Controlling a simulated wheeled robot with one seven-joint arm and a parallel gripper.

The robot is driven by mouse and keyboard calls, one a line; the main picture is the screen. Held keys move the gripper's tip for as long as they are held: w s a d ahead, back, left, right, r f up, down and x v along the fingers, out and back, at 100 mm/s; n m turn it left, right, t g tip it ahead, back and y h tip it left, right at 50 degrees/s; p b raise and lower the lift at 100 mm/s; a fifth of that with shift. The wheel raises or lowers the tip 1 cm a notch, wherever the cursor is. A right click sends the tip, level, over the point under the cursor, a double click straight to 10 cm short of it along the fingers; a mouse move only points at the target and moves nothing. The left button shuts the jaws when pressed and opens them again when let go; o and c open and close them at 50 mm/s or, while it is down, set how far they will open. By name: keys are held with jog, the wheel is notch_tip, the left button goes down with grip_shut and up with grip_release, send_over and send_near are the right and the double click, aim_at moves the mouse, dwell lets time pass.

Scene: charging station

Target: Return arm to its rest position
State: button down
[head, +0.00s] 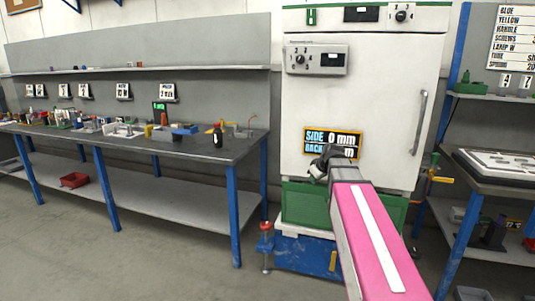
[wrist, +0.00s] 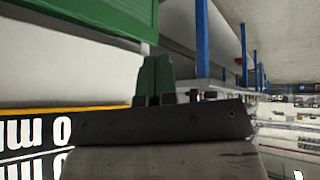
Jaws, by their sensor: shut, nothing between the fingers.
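My arm, pink with a white stripe, reaches forward from the lower right of the head view. At its far end my gripper (head: 318,170) is a small dark and grey shape in front of the white cabinet (head: 380,115). In the wrist view my gripper (wrist: 154,82) shows shut fingers above a dark bar, with nothing held. That view is upside down. I cannot tell how far the gripper is from the cabinet face.
A long workbench (head: 195,150) with blue legs and many small items stands left. A red bin (head: 74,180) sits on its lower shelf. A blue platform (head: 300,255) lies under the cabinet's green base (head: 300,203). Another bench (head: 490,180) stands right. Grey floor is clear at front left.

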jog(key=s+f+m+g+h, duration=0.3)
jog(key=s+f+m+g, duration=0.3)
jog(key=s+f, duration=1.5)
notch_tip(320, 180, down, 5)
jog(key=shift+s+a+r+m, duration=0.2)
jog(key=shift+a+m, duration=0.2)
jog(key=shift+m, duration=0.5)
